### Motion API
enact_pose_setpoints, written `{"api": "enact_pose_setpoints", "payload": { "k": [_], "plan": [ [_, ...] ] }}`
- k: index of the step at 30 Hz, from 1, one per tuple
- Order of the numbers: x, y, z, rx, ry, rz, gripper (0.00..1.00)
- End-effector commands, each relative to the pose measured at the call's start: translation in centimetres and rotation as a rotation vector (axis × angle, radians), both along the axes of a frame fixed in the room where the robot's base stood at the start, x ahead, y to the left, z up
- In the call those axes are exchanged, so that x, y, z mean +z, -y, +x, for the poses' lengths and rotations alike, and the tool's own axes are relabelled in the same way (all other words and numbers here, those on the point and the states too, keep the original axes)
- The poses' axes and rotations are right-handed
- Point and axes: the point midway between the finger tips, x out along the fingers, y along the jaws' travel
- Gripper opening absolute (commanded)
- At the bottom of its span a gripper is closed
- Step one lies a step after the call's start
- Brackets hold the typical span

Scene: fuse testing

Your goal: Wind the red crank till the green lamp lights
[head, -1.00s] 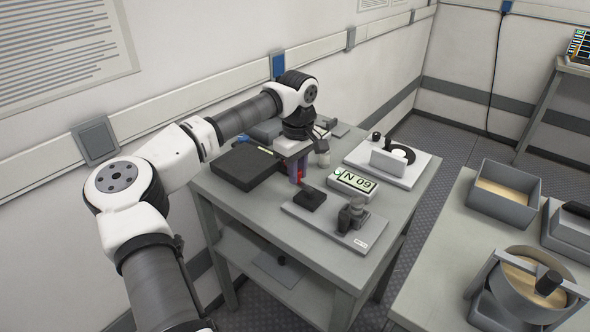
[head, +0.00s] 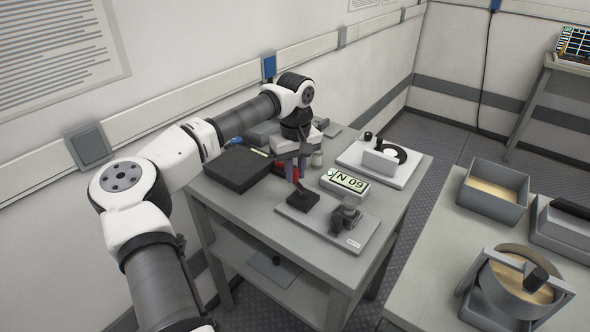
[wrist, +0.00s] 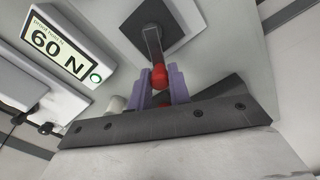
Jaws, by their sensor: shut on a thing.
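The crank's red knob (wrist: 159,76) sits between the purple fingers of my gripper (wrist: 161,84) in the wrist view, and the gripper is shut on it. A grey lever (wrist: 154,43) joins the knob to a dark square base (wrist: 178,22). In the head view the dark base (head: 296,205) stands on a grey board, with my gripper (head: 294,176) just above and behind it; the fingers largely hide the knob there. A display (wrist: 60,50) reads 60 N. Its round green-rimmed lamp (wrist: 96,79) is beside the reading; I cannot tell whether it is lit.
A dark grey fixture (head: 346,216) stands on the same board (head: 325,232), right of the base. A black box (head: 238,168) lies left of my gripper. A white-plated device (head: 399,172) stands at the back right. Trays stand on another table at right.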

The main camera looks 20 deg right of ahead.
Motion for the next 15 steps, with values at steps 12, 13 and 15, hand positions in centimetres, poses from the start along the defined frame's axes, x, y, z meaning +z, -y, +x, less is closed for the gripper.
{"api": "enact_pose_setpoints", "payload": {
  "k": [12,13,15],
  "plan": [
    [0.03,0.01,-0.01,0.001,0.000,0.000,0.41],
    [0.02,0.01,-0.01,0.001,0.000,0.000,0.41],
    [0.01,0.00,-0.01,0.001,0.000,0.000,0.41]
  ]
}}
